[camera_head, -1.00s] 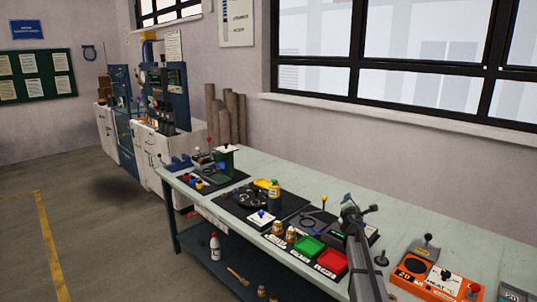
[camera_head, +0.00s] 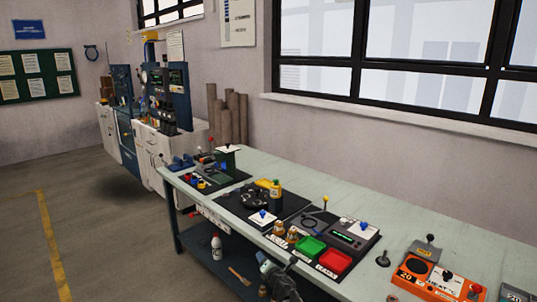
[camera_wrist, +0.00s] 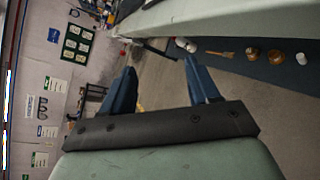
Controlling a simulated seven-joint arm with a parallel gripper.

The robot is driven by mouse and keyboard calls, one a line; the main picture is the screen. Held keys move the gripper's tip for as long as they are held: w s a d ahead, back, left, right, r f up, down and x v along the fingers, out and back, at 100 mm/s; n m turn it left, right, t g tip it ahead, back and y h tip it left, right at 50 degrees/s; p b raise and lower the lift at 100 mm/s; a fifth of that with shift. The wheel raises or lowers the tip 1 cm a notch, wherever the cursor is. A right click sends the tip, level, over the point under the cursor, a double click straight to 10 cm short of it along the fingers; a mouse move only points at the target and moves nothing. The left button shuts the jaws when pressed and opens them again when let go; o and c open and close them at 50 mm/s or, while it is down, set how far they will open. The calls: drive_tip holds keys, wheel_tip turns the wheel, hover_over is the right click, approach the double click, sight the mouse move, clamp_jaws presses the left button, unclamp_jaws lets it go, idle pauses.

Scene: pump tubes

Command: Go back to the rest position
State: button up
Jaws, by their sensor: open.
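My gripper (camera_wrist: 159,63) is open and empty. In the wrist view its two blue fingers stand apart, with only floor and wall behind them. In the head view my arm shows at the bottom centre, in front of the bench's near edge and low beside the lower shelf. The pale green workbench (camera_head: 430,237) runs from centre left to the lower right. Its edge also shows across the top of the wrist view (camera_wrist: 230,20).
A green tray (camera_head: 310,247) and a red tray (camera_head: 334,262) lie near the bench's front edge. An orange heater (camera_head: 425,282) stands at right. A white bottle (camera_head: 216,246) stands on the lower shelf. Floor at left is clear.

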drive_tip(key=s+d+f+m+g+h, duration=0.3)
drive_tip(key=s+d+f+m+h, duration=0.1)
drive_tip(key=s+d+f+m, duration=0.45)
drive_tip(key=s+d+f+m+g+h, duration=0.3)
drive_tip(key=s+d+f+m, duration=0.2)
drive_tip(key=s+d+f, duration=0.5)
drive_tip(key=s+d+f+m+g+h, duration=0.1)
drive_tip(key=s+f+m+g, duration=0.25)
drive_tip(key=s+f, duration=0.35)
drive_tip(key=s+d+f+m+g, duration=0.15)
drive_tip(key=s+f+m, duration=0.3)
drive_tip(key=s, duration=0.45)
drive_tip(key=s+a+f+m+g+y, duration=0.1)
drive_tip(key=s+m+g, duration=0.3)
drive_tip(key=s, duration=1)
drive_tip(key=s+a+f+m+g+y, duration=0.1)
drive_tip(key=s+m+g, duration=0.3)
drive_tip(key=s, duration=1)
drive_tip(key=shift+a+g+y, duration=0.5)
drive_tip(key=shift+g+y, duration=0.2)
drive_tip(key=shift+g, duration=0.4)
